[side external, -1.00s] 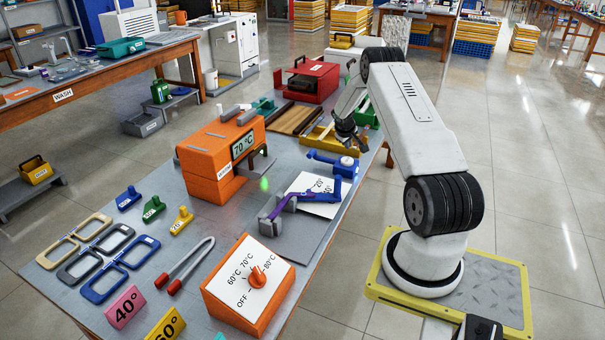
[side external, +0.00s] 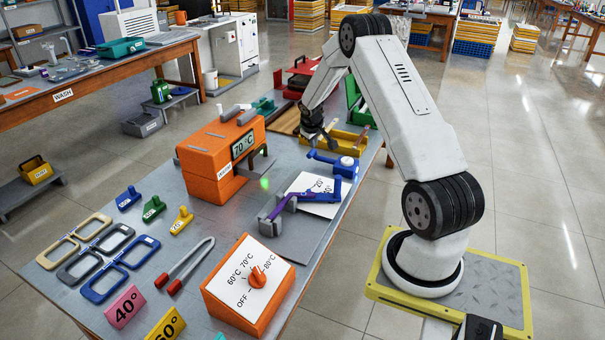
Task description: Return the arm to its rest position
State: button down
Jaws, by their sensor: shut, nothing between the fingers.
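My gripper (side external: 319,136) is dark and small in the side view, at the end of my white arm. It hangs fingers down above the far right part of the grey workbench (side external: 205,265), close to a yellow tray. It is shut and holds nothing. Whether it touches the tray cannot be told. My arm arches up from its base at the right, with the elbow high over the floor and the forearm slanting down left to the bench.
An orange heater (side external: 207,165) reading 70 °C, a blue fixture (side external: 335,165), a purple piece on a grey stand (side external: 290,200) and an orange dial box (side external: 250,285) stand on the bench. The yellow tray (side external: 345,142), a red box and a green box are near the gripper.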

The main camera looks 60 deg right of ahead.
jog(key=w+a+r+n+t+y, duration=0.1)
jog(key=a+r, duration=0.3)
jog(key=a, duration=0.9)
jog(key=w+a+r+n+y, duration=0.1)
jog(key=a+r, duration=0.2)
jog(key=a, duration=1)
jog(key=s+a+r+n+y, duration=0.1)
jog(key=s+a, duration=0.5)
jog(key=a, duration=0.2)
jog(key=s+a+r+n+y, duration=0.1)
jog(key=s+a, duration=0.5)
jog(key=a, duration=0.3)
jog(key=shift+s+y, duration=0.3)
jog(key=shift+s, duration=0.05)
